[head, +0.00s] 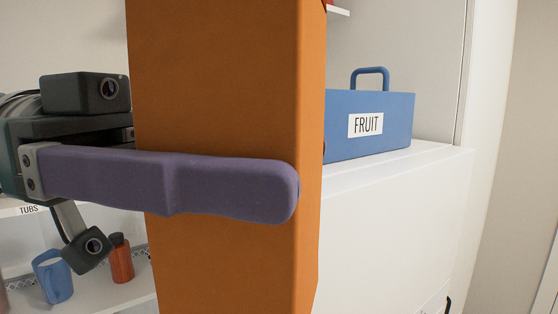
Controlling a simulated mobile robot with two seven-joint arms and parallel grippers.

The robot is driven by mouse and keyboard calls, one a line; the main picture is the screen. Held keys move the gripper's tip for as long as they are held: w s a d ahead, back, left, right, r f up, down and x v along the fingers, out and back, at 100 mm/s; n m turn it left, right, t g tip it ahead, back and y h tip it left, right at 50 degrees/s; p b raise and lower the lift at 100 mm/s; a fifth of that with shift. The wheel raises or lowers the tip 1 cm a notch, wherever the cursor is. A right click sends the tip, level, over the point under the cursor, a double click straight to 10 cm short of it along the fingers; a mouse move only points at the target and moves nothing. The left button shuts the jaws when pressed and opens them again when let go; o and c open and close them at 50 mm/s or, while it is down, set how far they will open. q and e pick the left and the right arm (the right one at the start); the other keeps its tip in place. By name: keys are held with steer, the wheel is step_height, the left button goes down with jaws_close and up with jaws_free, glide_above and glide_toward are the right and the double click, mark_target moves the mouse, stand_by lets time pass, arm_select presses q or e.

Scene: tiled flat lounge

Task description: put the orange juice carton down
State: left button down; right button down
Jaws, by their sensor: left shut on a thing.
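The orange juice carton (225,80) is a tall plain orange box that fills the middle of the head view, very close to the camera. Its top and bottom run out of the picture. My left gripper (290,190) comes in from the left and is shut on the carton. One purple finger lies across the carton's near face; the other finger is hidden behind it. The carton looks nearly upright. What is under it is out of view. My right gripper is not in view.
A blue box labelled FRUIT (390,142), with a handle, stands on a white cabinet top (432,152) behind the carton to the right. At lower left, a blue mug (53,278) and a red-brown bottle (121,260) stand on a white shelf (110,298). Another shelf edge is labelled TUBS.

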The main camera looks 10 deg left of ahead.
mark_target(155, 73)
arm_select(q)
steer(key=shift+w+d+f+m+g+y, duration=0.45)
steer(key=shift+m+g, duration=0.3)
steer(key=shift+g, duration=0.35)
steer(key=shift+w+d+f+m+g+y, duration=0.2)
steer(key=shift+w+d+f+m+g, duration=0.4)
steer(key=shift+g, duration=0.5)
steer(key=shift+w+d+f+m+g+y, duration=0.35)
steer(key=shift+d+f+m+g, duration=0.3)
steer(key=shift+m+g, duration=0.35)
steer(key=shift+s+a+r+n, duration=0.1)
steer(key=shift+n, duration=0.15)
